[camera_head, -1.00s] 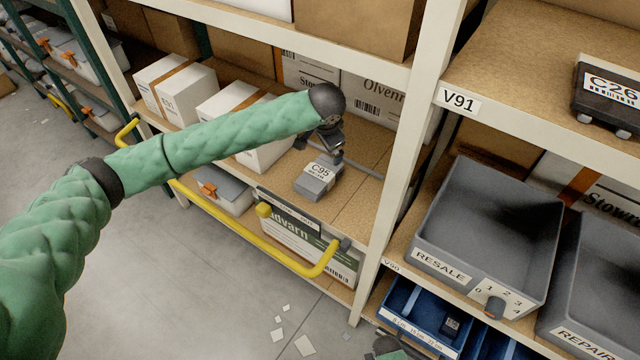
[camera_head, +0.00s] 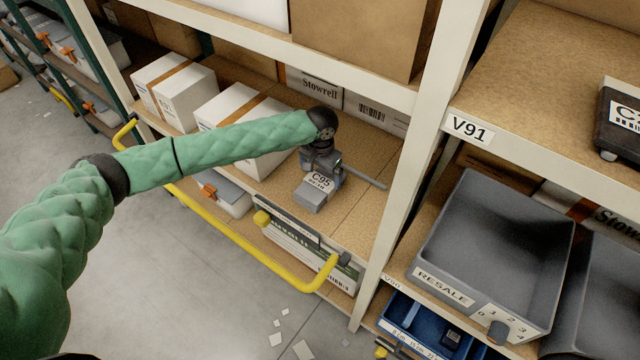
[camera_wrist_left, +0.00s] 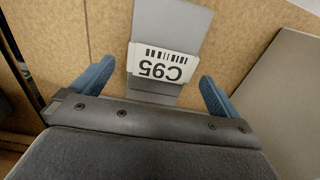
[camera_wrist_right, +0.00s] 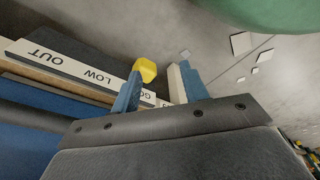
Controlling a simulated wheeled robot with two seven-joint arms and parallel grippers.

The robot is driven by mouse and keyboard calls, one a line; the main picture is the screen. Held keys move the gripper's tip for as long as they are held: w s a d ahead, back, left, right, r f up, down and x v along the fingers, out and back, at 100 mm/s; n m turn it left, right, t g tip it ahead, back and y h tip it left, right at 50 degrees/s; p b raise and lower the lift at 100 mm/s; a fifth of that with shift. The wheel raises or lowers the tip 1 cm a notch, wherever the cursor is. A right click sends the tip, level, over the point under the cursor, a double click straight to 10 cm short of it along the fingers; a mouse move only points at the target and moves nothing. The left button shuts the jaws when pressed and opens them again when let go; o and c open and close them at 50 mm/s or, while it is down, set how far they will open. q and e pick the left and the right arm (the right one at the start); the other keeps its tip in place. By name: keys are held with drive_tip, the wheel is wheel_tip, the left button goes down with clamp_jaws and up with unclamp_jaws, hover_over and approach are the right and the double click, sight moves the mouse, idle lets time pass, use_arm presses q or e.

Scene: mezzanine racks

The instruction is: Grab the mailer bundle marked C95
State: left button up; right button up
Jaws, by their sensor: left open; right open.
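The grey mailer bundle marked C95 (camera_head: 311,197) lies on the wooden shelf below the left forearm, its white label facing up. My left gripper (camera_head: 324,168) is right at the bundle's back end, pointing down. In the left wrist view the open fingers (camera_wrist_left: 155,84) are on either side of the bundle (camera_wrist_left: 180,25), with visible gaps to both sides; whether they reach down to its height is hard to tell. My right gripper (camera_wrist_right: 158,84) is open, with nothing clearly held between its fingers, near a lower shelf edge with printed labels.
White boxes (camera_head: 240,128) stand left of the bundle, and cartons (camera_head: 375,112) stand behind it. A yellow rail (camera_head: 235,252) runs along the shelf front. A white upright (camera_head: 408,185) separates this bay from the grey RESALE bin (camera_head: 440,287).

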sight(319, 182)
use_arm(q)
drive_tip(key=shift+s+a+f, duration=0.1)
drive_tip(key=shift+s+f, duration=0.05)
drive_tip(key=shift+f, duration=0.05)
wheel_tip(319, 182, down, 5)
drive_tip(key=p, duration=0.3)
drive_tip(key=shift+a+r, duration=0.15)
drive_tip(key=shift+r, duration=0.05)
drive_tip(key=shift+f, duration=0.2)
use_arm(e)
drive_tip(key=s+d+f, duration=0.2)
drive_tip(key=s, duration=0.4)
drive_tip(key=shift+s+f, duration=0.3)
drive_tip(key=shift+f, duration=0.1)
use_arm(q)
drive_tip(key=c, duration=0.9)
